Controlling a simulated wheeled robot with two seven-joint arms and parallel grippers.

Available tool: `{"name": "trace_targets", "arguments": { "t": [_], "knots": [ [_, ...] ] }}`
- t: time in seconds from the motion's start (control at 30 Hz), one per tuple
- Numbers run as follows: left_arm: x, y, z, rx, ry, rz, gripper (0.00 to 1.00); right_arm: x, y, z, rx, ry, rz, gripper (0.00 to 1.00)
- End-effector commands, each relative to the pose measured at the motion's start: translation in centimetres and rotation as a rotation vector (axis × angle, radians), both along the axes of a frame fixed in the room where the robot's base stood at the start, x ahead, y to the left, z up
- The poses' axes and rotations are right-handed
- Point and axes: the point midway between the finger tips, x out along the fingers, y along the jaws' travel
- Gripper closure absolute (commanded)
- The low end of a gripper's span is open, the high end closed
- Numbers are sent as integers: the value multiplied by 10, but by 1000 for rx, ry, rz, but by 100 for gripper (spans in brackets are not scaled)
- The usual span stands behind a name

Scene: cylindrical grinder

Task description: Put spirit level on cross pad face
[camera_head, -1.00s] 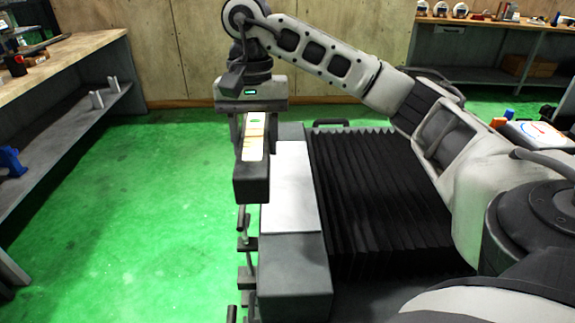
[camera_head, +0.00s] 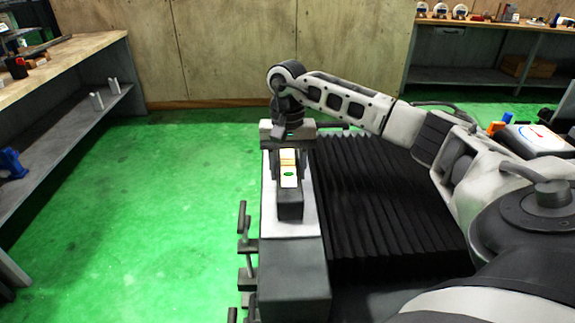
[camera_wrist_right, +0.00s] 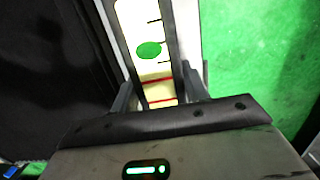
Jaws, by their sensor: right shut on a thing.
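The spirit level (camera_head: 290,205) is a dark block with a pale yellow vial window and a green bubble. My right gripper (camera_head: 289,160) is shut on it from above, near its far end. The level lies lengthwise over the white pad face (camera_head: 268,218), its near end pointing toward me. I cannot tell whether its underside touches the pad. In the right wrist view the two fingers flank the level (camera_wrist_right: 148,28), with red lines and the green bubble visible on its vial. My left gripper is not in view.
Black bellows (camera_head: 375,200) run along the pad's right side. A dark grey block (camera_head: 293,275) stands at the pad's near end. Handles and rods (camera_head: 246,245) stick out on the left. A workbench (camera_head: 75,65) stands at the far left, with open green floor between.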

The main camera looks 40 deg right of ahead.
Motion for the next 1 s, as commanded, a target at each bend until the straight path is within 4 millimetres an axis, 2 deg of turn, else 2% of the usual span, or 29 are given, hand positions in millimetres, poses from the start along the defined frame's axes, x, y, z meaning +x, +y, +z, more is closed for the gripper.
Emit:
{"name": "trace_targets", "arguments": {
  "t": [0.43, 0.47, 0.5, 0.53, 0.8, 0.93, 1.0],
  "knots": [
    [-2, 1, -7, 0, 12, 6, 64, 1, 0, -5, 1, -6, 0, 100],
    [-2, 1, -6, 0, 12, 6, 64, 0, 0, -6, 0, -1, 1, 46],
    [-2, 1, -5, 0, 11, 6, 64, 0, 1, -6, 0, -1, 1, 35],
    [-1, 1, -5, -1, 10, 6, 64, 0, 0, -6, 0, -1, 1, 33],
    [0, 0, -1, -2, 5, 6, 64, 0, 0, -4, 0, -1, 1, 33],
    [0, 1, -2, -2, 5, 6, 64, 2, 0, 4, 0, -4, 1, 33],
    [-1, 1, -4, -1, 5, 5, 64, 3, -1, 15, 0, -6, 1, 33]
  ]
}}
